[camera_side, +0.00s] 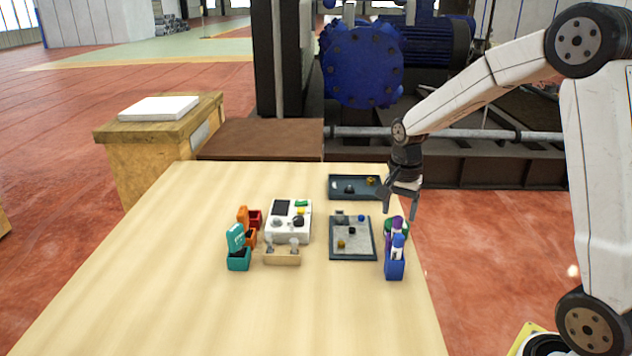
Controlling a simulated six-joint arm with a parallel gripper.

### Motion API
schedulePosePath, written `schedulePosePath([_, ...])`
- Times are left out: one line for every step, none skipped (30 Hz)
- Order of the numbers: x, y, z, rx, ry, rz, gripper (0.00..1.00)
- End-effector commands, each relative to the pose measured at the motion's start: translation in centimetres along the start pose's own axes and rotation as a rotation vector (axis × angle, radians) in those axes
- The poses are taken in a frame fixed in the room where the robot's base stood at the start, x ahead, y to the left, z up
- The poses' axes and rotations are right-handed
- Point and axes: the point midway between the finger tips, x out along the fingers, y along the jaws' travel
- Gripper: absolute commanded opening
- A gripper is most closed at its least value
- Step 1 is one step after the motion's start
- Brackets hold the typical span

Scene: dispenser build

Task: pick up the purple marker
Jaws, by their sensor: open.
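The purple marker (397,224) stands upright near the right edge of the table, behind a blue holder (394,268) with a blue and white marker (397,247) in it. Its lower part is hidden by these. A dark green item (407,228) sits beside the purple marker, partly hidden.
Left of the holders lies a grey tray (352,252) with small parts; a dark tray (340,193) lies behind it. A white panel box (289,229), wooden stand (282,257), teal box (238,262) and orange box (250,238) stand further left. The table front (250,320) is clear.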

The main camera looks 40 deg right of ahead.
Motion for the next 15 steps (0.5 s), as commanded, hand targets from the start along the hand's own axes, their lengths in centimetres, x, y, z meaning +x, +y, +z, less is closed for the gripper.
schedulePosePath([0.5,0.1,0.0,0.0,-0.002,0.003,0.72])
schedulePosePath([0.8,0.1,0.0,0.0,-0.002,0.003,0.72])
schedulePosePath([1.3,0.1,0.0,0.0,-0.002,0.003,0.72])
schedulePosePath([1.7,0.1,0.0,0.0,-0.003,0.004,0.72])
schedulePosePath([2.0,0.1,0.1,0.0,-0.003,0.005,0.72])
schedulePosePath([2.5,0.1,0.0,0.0,-0.003,0.003,0.72])
schedulePosePath([2.9,0.1,0.0,0.0,-0.003,0.003,0.72])
schedulePosePath([3.2,0.1,0.0,0.0,-0.003,0.004,0.72])
schedulePosePath([3.6,0.1,0.0,0.0,-0.002,0.002,0.72])
schedulePosePath([3.8,0.1,0.0,0.0,-0.002,0.002,0.72])
schedulePosePath([4.0,0.1,0.0,-0.001,-0.001,0.001,0.72])
schedulePosePath([4.2,0.1,0.0,-0.001,-0.001,0.001,0.72])
schedulePosePath([4.3,0.1,0.0,-0.001,-0.001,0.0,0.72])
schedulePosePath([4.4,0.1,0.0,-0.001,-0.001,0.0,0.72])
schedulePosePath([4.5,0.1,0.0,-0.001,0.0,-0.001,0.72])
